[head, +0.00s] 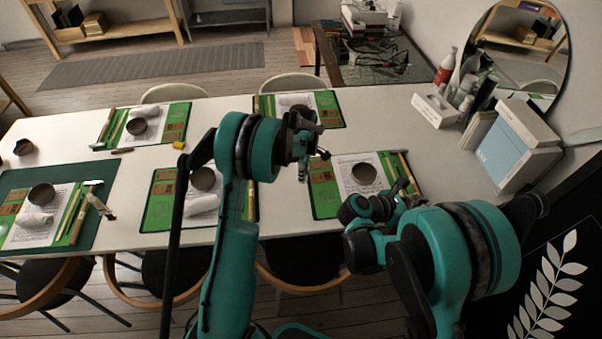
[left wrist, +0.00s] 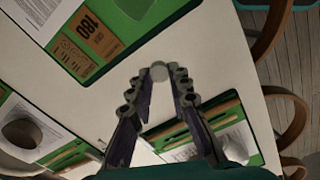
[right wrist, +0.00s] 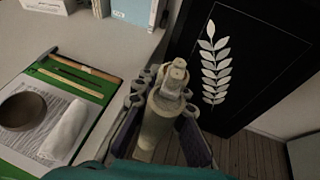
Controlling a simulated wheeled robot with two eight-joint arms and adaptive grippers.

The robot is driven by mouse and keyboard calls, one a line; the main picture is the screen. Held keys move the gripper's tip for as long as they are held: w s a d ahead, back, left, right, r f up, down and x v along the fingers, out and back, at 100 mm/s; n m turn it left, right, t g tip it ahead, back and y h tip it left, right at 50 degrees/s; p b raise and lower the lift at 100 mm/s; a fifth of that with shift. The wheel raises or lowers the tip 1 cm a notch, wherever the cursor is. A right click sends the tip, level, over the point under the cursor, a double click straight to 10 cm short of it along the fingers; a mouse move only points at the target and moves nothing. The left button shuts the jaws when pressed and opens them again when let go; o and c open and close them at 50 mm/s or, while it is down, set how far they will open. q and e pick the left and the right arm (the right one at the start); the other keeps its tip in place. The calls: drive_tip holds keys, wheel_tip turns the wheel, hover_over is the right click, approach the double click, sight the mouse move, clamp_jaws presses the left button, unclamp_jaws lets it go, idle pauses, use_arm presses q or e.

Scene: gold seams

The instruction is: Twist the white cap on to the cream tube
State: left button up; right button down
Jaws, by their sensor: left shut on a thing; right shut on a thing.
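The cream tube (right wrist: 158,118) is held between the fingers of my right gripper (right wrist: 160,88), which is shut on it. Its narrow open-looking nozzle end (right wrist: 176,72) points away from the wrist and is bare. The white cap (left wrist: 159,72) is a small pale round thing pinched at the fingertips of my left gripper (left wrist: 159,82). In the head view my left gripper (head: 310,138) is over the table, and my right gripper (head: 395,203) is lower and to its right, near the table's front edge. The two are apart. Tube and cap are hard to make out there.
Several green mats with papers, bowls and rolled cloths lie on the white table (head: 290,215). One bowl (head: 365,174) is just beyond my right gripper. A blue-white box (head: 515,150) and bottles stand at the right. A black leaf panel (right wrist: 245,60) is beside the table.

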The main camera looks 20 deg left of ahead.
idle(0.6)
